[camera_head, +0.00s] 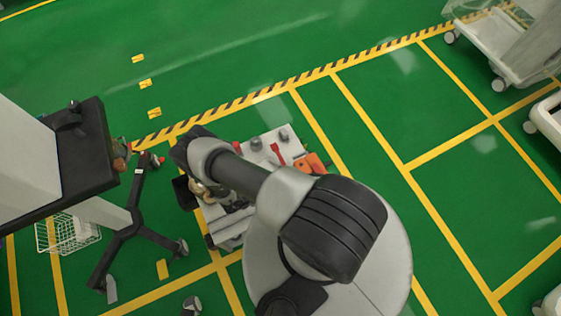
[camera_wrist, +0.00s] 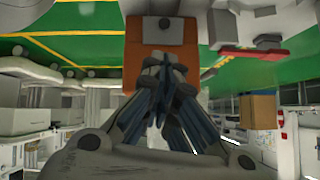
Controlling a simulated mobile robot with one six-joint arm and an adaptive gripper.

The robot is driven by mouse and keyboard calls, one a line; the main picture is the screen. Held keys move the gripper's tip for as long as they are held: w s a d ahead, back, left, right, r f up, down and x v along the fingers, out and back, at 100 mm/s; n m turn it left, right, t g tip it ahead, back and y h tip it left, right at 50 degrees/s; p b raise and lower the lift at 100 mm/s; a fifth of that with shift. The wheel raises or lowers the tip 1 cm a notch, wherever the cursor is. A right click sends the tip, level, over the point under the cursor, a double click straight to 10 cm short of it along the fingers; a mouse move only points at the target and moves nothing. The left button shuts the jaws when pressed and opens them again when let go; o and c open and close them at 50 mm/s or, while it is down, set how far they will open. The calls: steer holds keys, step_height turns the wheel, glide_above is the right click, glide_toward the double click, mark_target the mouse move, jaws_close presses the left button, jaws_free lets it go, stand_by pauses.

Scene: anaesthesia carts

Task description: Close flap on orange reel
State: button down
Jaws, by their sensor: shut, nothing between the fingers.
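An orange object (camera_wrist: 133,67), which I take for the orange reel, fills the upper middle of the wrist view, with a pale grey plate (camera_wrist: 184,28) across its top part. In the head view, an orange object (camera_head: 310,163) shows at the right end of the white cart top, partly behind my arm. My gripper (camera_wrist: 163,66) is shut and empty, its fingertips overlapping the orange surface in the wrist view. I cannot tell whether they touch it. My gripper is not clearly visible in the head view. The flap cannot be made out for certain.
A red-handled item (camera_head: 276,153) and small grey pieces lie on the white cart top (camera_head: 262,153). A black-topped stand (camera_head: 85,160) with a wire basket (camera_head: 68,233) is at left. White carts (camera_head: 510,45) stand far right. Green floor between is clear.

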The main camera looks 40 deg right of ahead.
steer(key=b+x, duration=0.1)
steer(key=x, duration=0.7)
steer(key=shift+d+f+b, duration=0.15)
steer(key=shift+d+b, duration=0.05)
steer(key=shift+b, duration=0.1)
